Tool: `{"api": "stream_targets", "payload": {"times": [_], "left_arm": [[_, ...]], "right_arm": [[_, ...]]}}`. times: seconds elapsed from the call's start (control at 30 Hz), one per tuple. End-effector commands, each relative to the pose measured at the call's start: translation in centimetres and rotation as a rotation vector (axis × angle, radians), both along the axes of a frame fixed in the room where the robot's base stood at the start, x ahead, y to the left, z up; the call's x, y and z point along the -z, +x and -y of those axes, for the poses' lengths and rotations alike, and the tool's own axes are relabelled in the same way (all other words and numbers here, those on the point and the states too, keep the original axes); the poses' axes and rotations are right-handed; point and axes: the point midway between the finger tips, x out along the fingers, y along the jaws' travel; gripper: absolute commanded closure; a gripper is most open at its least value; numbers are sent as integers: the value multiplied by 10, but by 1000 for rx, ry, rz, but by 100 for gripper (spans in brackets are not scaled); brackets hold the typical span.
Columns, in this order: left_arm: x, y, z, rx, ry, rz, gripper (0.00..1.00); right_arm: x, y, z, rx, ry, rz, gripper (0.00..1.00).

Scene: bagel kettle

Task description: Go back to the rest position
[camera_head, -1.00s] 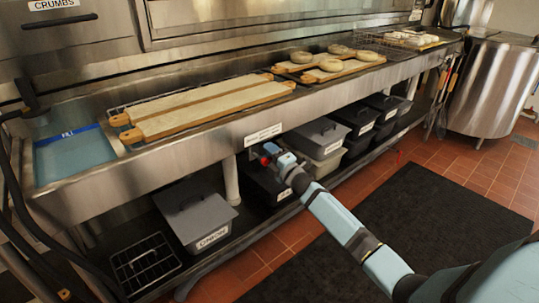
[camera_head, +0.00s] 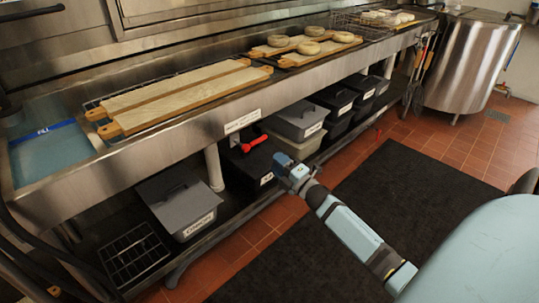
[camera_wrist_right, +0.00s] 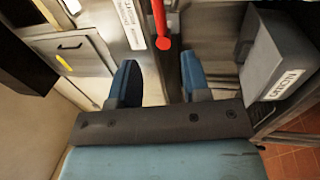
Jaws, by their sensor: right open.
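My right gripper (camera_head: 283,164) is in front of the counter, beside the lower shelf, with nothing between its fingers. In the right wrist view its two blue fingers (camera_wrist_right: 158,85) stand apart. A red handle (camera_head: 254,143) sticks out under the counter's front edge, just left of the gripper; it also shows beyond the fingers in the right wrist view (camera_wrist_right: 161,30). The gripper is apart from it in the head view. My left gripper is not in view.
A steel counter (camera_head: 75,188) holds two long boards (camera_head: 180,92) and boards with several bagels (camera_head: 312,48). Lidded bins (camera_head: 182,208) stand on the shelf below. A steel kettle (camera_head: 465,65) stands at the back right. A black mat (camera_head: 410,190) covers clear floor.

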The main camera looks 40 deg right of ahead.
Motion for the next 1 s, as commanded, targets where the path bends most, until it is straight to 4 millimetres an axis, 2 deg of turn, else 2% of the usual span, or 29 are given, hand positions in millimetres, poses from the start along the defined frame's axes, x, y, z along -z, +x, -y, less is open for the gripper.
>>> {"api": "stream_targets", "payload": {"times": [0.6,0.7,0.77,0.87,1.0], "left_arm": [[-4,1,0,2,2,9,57],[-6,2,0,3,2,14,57],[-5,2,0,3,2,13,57],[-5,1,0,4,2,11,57],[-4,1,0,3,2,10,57]], "right_arm": [[1,-4,0,0,0,0,57],[2,-7,-6,-6,21,-5,57],[4,-12,-20,-21,73,-17,57],[9,-31,-64,-65,249,-66,57],[12,-78,-154,-149,643,-197,57]]}}
